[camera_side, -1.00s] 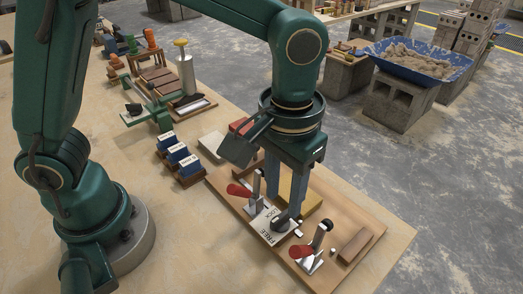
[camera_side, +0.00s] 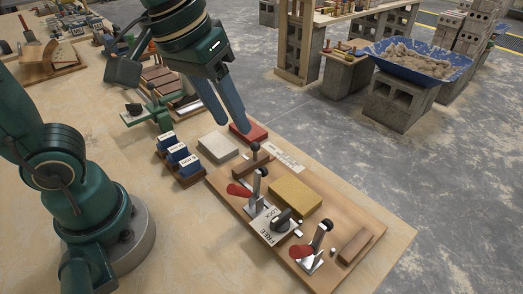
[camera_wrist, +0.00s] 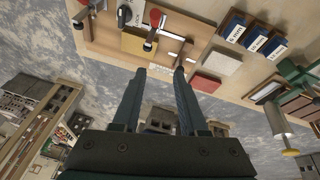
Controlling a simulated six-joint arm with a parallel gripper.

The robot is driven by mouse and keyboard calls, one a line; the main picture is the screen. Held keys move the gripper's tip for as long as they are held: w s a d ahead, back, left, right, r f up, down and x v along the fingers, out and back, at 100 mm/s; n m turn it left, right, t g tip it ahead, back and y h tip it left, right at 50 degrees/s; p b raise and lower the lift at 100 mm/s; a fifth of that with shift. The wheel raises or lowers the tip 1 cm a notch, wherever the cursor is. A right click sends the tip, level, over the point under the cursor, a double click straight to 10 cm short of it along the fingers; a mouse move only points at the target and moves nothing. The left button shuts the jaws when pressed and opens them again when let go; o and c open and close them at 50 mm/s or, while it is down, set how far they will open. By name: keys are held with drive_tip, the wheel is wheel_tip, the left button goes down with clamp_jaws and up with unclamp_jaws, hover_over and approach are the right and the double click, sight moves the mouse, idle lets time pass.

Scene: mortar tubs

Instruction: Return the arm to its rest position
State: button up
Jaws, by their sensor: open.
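My gripper (camera_side: 231,127) is open and empty in the side view, raised above the far edge of the workbench near a red block (camera_side: 250,132). In the wrist view my gripper (camera_wrist: 161,74) shows two fingers spread apart with nothing between them. Below and to the right in the side view lies a wooden board (camera_side: 352,215) with red-handled toggle clamps (camera_side: 311,250), a dark knob (camera_side: 281,217) on a plate marked FREE and LOCK, and a yellow block (camera_side: 295,195).
Blue boxes (camera_side: 179,158) stand in a wooden holder, with a pale block (camera_side: 218,146) beside them. A green clamp stand (camera_side: 150,113) is to the left.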

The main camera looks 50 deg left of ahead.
drive_tip(key=s+a+f+m+t, duration=0.1)
drive_tip(key=s+a+f+m, duration=0.1)
drive_tip(key=s+a+f, duration=0.1)
drive_tip(key=shift+s+a+t+y, duration=0.4)
drive_tip(key=shift+s+a, duration=0.2)
drive_tip(key=shift+s, duration=0.65)
